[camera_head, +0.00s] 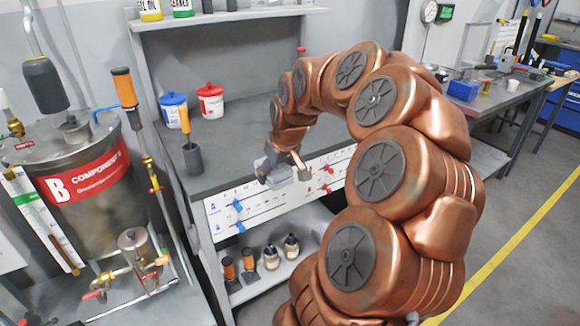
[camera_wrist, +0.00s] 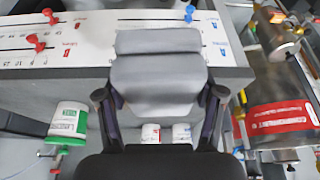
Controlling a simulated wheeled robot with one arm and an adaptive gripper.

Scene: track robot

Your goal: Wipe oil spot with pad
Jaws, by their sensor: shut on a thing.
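My gripper (camera_wrist: 158,98) is shut on a grey pad (camera_wrist: 156,85), with a finger on each side of it in the wrist view. In the head view the pad (camera_head: 275,175) is a small grey block at the end of my copper arm, by the front edge of the grey workbench (camera_head: 235,135), above the white scale panel (camera_head: 222,222). I cannot make out an oil spot in either view; my arm and the pad hide part of the bench.
A blue-lidded tub (camera_head: 174,112) and a red-lidded tub (camera_head: 210,102) stand on the bench, with an orange-handled tool (camera_head: 191,155) at its left end. A metal tank with a red label (camera_head: 90,178) stands left. Several bottles (camera_head: 271,258) sit on the lower shelf.

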